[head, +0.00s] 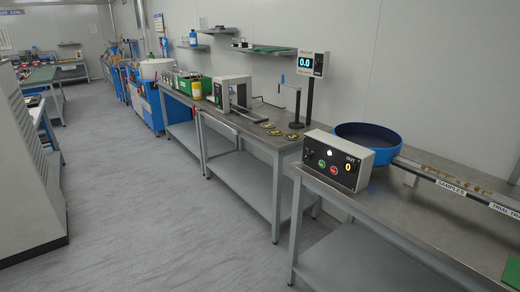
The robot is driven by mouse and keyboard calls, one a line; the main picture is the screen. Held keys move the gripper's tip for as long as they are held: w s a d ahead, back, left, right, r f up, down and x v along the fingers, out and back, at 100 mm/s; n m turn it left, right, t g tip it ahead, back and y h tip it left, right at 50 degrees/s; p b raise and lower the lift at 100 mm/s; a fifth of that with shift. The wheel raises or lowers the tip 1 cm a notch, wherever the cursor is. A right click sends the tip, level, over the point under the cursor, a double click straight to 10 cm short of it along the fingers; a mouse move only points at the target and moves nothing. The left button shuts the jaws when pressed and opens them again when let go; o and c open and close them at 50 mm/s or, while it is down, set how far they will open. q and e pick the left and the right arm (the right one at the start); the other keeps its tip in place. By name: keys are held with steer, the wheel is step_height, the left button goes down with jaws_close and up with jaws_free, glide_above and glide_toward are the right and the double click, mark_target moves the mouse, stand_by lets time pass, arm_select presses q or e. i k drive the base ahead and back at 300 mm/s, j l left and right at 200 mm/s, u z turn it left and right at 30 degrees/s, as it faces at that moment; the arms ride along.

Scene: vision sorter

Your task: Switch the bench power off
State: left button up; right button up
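A grey control box (338,161) with a dark front panel stands near the left end of the nearest steel bench. Which of these is the bench power control is too small to tell. Neither of my grippers is in view.
A blue round bowl (367,135) sits behind the box, with a rail labelled SAMPLES (451,187) running right. A display post (311,78) reading 0.0 stands on the farther bench. The floor (150,205) left of the benches is clear; a pale cabinet (25,170) stands far left.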

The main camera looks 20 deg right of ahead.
mark_target(308, 157)
steer(key=i+j, duration=0.1)
steer(key=i, duration=0.55)
steer(key=i+j, duration=0.1)
steer(key=i, duration=0.5)
steer(key=i+j+z, duration=0.1)
steer(key=i+z, duration=0.25)
steer(key=z, duration=0.15)
steer(key=i+j+z, duration=0.2)
steer(key=z, duration=0.3)
steer(key=i+j+z, duration=0.3)
steer(key=z, duration=0.2)
steer(key=i+j+z, duration=0.2)
steer(key=j+z, duration=0.25)
